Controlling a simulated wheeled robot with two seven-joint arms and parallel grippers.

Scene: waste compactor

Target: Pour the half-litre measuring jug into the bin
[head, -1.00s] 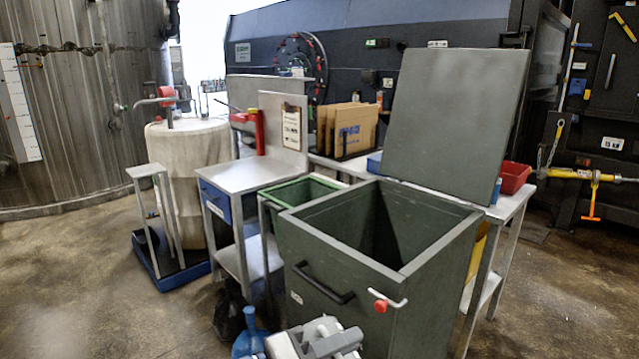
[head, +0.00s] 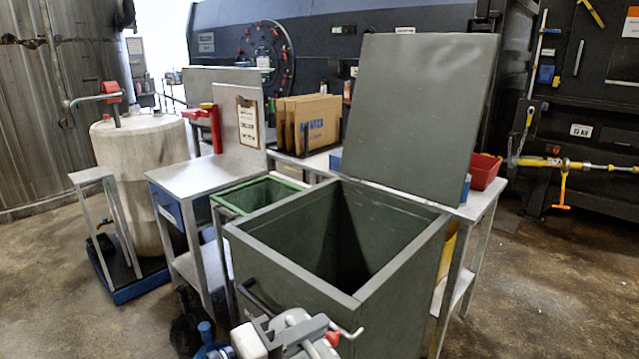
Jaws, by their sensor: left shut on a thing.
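The large dark green bin (head: 290,265) stands open in the middle of the head view. Its flat lid (head: 420,110) is raised behind the opening, and its inside is dark. My left gripper (head: 290,338) is at the bottom edge, low in front of the bin and below its rim. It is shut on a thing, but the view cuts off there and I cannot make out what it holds. I cannot clearly see the measuring jug. My right gripper is not in view.
A smaller green container (head: 262,192) stands left of the bin, beside a metal side table (head: 195,177). A blue bottle-like object (head: 205,343) lies low on the left. Behind are cardboard pieces (head: 310,125) and a red tray (head: 485,170).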

